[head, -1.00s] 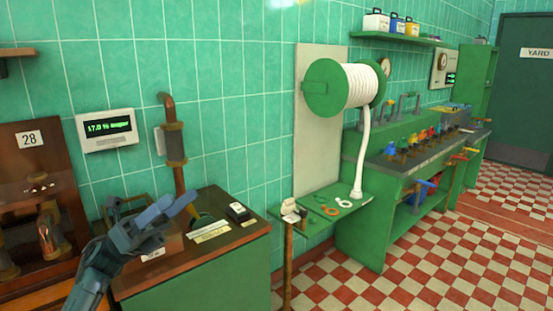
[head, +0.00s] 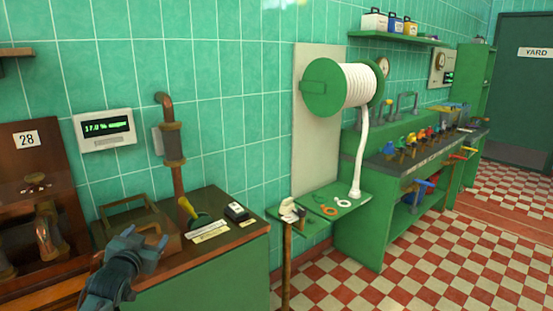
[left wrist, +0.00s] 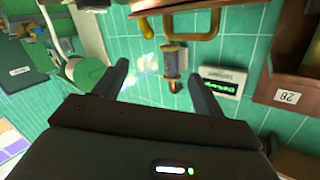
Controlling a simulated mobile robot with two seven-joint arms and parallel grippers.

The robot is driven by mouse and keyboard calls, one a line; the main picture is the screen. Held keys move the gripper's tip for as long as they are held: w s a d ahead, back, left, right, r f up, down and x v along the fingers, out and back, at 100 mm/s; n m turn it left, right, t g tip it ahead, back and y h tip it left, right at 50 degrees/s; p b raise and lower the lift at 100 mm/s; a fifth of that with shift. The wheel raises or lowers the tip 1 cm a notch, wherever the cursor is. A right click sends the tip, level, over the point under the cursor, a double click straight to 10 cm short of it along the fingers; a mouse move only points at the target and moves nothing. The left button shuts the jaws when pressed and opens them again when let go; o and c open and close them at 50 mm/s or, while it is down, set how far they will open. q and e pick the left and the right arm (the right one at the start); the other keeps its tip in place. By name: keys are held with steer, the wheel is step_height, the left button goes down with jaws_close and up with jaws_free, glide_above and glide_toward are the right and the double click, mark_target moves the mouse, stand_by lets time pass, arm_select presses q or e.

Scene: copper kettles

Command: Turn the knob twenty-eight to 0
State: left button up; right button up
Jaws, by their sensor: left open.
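A dark wooden cabinet (head: 14,150) at the left edge of the head view bears a white label, 28 (head: 28,139). A small brass-coloured knob-like part (head: 36,180) sits below the label; its pointer and any scale are too small to read. A copper curved piece (head: 45,237) stands lower in the cabinet. My left gripper (head: 145,240) is right of the cabinet, over the counter's front left, apart from the knob. In the left wrist view its fingers (left wrist: 158,70) are spread and empty. The label 28 (left wrist: 288,97) shows there upside down.
A wall display (head: 107,128) shows a green reading near 17.0. A wooden case (head: 170,240) with a handle, a yellow-handled lever (head: 187,207) and a black box (head: 238,212) are on the counter. A hose reel (head: 325,88) hangs farther right. The checkered floor (head: 440,260) is clear.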

arm_select(q)
steer(key=s+d+f+g+h, duration=0.2)
steer(key=s+d+f, duration=0.4)
steer(key=s+f, duration=0.4)
steer(key=s+d+f+g+h, duration=0.1)
steer(key=s+d+f, duration=0.2)
steer(key=s, duration=0.6)
steer(key=s+d+f+g, duration=0.1)
steer(key=s+d+f, duration=0.3)
steer(key=s, duration=0.5)
steer(key=s+d+f+g+h, duration=0.1)
steer(key=s+d+f, duration=0.3)
steer(key=s, duration=0.5)
steer(key=shift+d+g+h, duration=0.3)
steer(key=shift+d+g, duration=0.1)
steer(key=shift+d, duration=0.45)
